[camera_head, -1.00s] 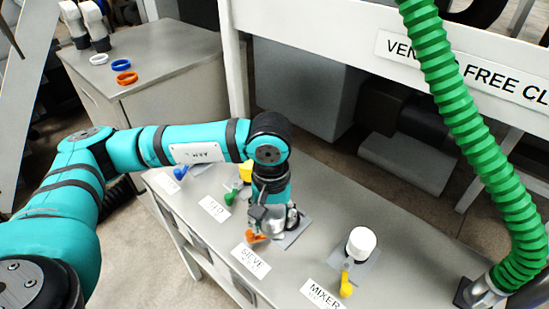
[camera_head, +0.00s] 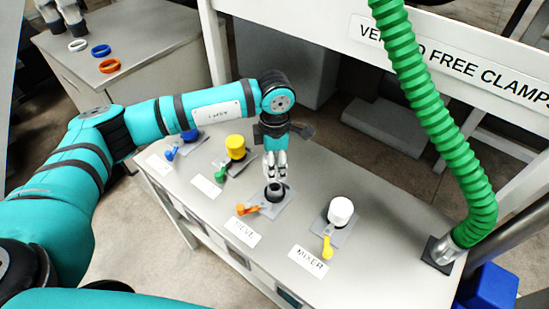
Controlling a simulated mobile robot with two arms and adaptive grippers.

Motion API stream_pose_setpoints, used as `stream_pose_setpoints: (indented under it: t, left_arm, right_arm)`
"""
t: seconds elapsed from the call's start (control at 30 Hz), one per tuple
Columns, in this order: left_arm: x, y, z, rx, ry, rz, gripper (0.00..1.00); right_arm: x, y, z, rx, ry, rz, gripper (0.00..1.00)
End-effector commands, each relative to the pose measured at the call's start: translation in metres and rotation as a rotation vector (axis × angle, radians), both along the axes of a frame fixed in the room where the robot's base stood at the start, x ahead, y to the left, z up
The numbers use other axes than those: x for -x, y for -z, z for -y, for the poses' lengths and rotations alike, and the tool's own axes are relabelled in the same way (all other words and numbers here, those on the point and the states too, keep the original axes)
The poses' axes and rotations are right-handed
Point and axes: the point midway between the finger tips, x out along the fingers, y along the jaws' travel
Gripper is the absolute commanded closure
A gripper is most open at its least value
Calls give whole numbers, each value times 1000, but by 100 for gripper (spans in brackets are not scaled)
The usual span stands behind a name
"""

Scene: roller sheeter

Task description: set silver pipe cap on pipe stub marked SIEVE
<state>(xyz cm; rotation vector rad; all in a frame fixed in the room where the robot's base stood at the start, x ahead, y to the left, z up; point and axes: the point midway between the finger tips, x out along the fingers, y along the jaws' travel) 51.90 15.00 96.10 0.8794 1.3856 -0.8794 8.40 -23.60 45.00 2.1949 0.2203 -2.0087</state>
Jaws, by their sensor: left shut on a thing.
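My left gripper (camera_head: 275,168) points down above the pipe stub marked SIEVE and is shut on a small silver thing, which looks like the silver pipe cap; the fingers hide most of it. The SIEVE stub (camera_head: 275,193) stands on a grey plate with an orange lever (camera_head: 246,209); its top looks dark and uncapped. A small gap shows between the gripper and the stub. The SIEVE label (camera_head: 241,232) lies in front of it. My right gripper is not in view.
A white-capped stub (camera_head: 340,211) with a yellow lever stands right of SIEVE, behind the MIXER label (camera_head: 308,261). A yellow-capped stub (camera_head: 235,146) and a blue one (camera_head: 189,135) stand left. A green hose (camera_head: 430,100) hangs at right. Loose rings (camera_head: 109,66) lie on the cabinet.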

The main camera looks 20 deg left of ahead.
Motion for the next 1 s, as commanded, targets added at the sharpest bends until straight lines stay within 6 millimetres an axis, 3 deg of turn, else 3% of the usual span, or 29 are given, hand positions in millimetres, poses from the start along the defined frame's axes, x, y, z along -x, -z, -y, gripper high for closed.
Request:
stream_pose_setpoints:
  t: [0.5,1.0]
  left_arm:
    - [0,62,0,0,2,-1,83]
    - [0,65,0,0,3,0,83]
  right_arm:
    - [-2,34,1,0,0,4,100]
    - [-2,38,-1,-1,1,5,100]
